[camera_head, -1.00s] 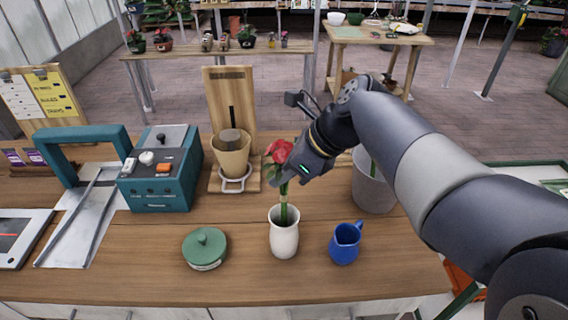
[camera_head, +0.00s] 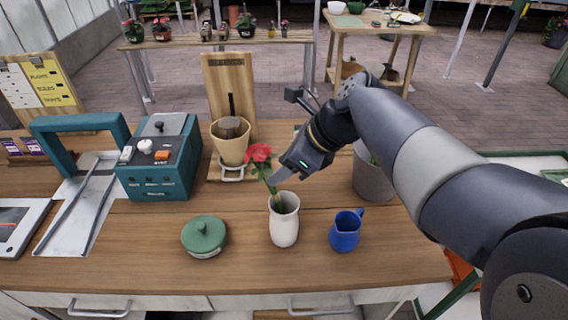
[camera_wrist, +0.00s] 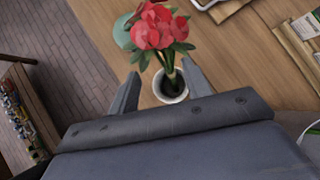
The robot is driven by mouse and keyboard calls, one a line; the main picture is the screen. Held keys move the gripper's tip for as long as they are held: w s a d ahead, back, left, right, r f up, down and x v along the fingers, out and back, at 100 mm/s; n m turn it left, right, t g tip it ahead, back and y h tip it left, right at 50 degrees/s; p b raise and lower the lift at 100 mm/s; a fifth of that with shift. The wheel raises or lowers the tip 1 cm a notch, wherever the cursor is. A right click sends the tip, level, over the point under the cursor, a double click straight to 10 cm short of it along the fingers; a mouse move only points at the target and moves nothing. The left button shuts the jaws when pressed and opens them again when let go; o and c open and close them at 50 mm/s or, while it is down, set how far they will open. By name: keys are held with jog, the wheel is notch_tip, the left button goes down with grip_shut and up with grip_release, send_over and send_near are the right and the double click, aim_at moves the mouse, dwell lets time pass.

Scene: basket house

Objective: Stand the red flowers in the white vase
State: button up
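The red flowers (camera_head: 259,156) stand with their green stems inside the mouth of the white vase (camera_head: 284,222). They tilt to the left, the stems resting toward the rim. My gripper (camera_head: 277,178) is just right of the stems, above the vase. In the wrist view, its two fingers (camera_wrist: 160,92) are spread apart with a gap around the stems, so it is open. The red blooms (camera_wrist: 158,27) show beyond the fingers there, and the stems run down to the dark mouth of the vase (camera_wrist: 168,98). The lower stem ends are hidden inside.
A blue jug (camera_head: 345,231) stands right of the vase and a green lidded pot (camera_head: 204,237) left of it. A grey bucket (camera_head: 373,178) is behind at the right. A teal box (camera_head: 160,160) and a wooden stand (camera_head: 229,82) are behind at the left.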

jog(key=shift+o, duration=0.3)
jog(key=v, duration=1)
jog(key=shift+d+r, duration=0.2)
jog(key=shift+r, duration=0.15)
jog(key=shift+s, duration=0.1)
jog(key=a+r+p+x, duration=0.1)
jog(key=x, duration=0.7)
jog(key=shift+w+a+p, duration=0.3)
jog(key=shift+w, duration=0.1)
jog(key=shift+f, duration=0.1)
